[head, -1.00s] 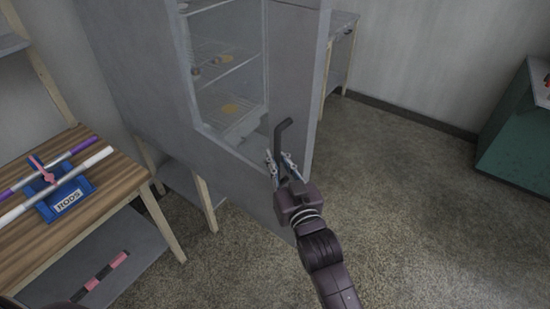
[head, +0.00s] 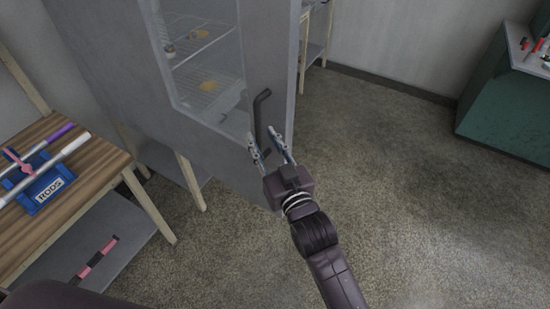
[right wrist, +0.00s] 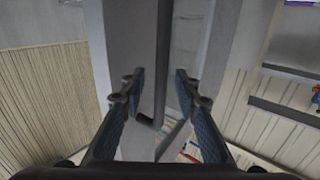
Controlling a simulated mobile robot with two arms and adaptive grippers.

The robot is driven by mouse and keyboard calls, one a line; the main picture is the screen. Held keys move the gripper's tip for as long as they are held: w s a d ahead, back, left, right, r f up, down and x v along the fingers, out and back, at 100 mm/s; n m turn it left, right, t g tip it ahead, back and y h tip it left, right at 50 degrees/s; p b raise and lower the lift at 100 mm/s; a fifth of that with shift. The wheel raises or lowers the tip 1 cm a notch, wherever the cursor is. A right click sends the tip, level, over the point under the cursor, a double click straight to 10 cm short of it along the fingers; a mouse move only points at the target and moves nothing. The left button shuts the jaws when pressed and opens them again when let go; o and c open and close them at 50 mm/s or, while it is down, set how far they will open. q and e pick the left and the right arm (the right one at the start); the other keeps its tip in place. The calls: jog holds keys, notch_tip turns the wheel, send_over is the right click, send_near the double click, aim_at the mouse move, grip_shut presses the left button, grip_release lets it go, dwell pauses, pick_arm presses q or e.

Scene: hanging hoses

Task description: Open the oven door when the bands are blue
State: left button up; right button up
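The oven (head: 225,140) is a tall grey cabinet with a glass window (head: 205,65) in its front; its door looks shut. Yellowish patches lie on wire racks behind the glass. I cannot make out any blue bands. The dark bar handle (head: 260,108) stands upright on the right side of the front. My right gripper (head: 268,145) is open at the handle's lower part, with one finger on each side. In the right wrist view the handle (right wrist: 160,75) runs between the spread fingers, with gaps on both sides. My left gripper is not in view.
A wooden table (head: 98,165) at left holds a blue rod stand (head: 38,190) with white and purple rods. A pink-and-black rod (head: 95,258) lies on the shelf below. A green cabinet (head: 505,100) stands at right. The floor (head: 400,180) between is clear.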

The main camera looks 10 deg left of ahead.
jog(key=v, duration=0.9)
jog(key=shift+d, duration=0.1)
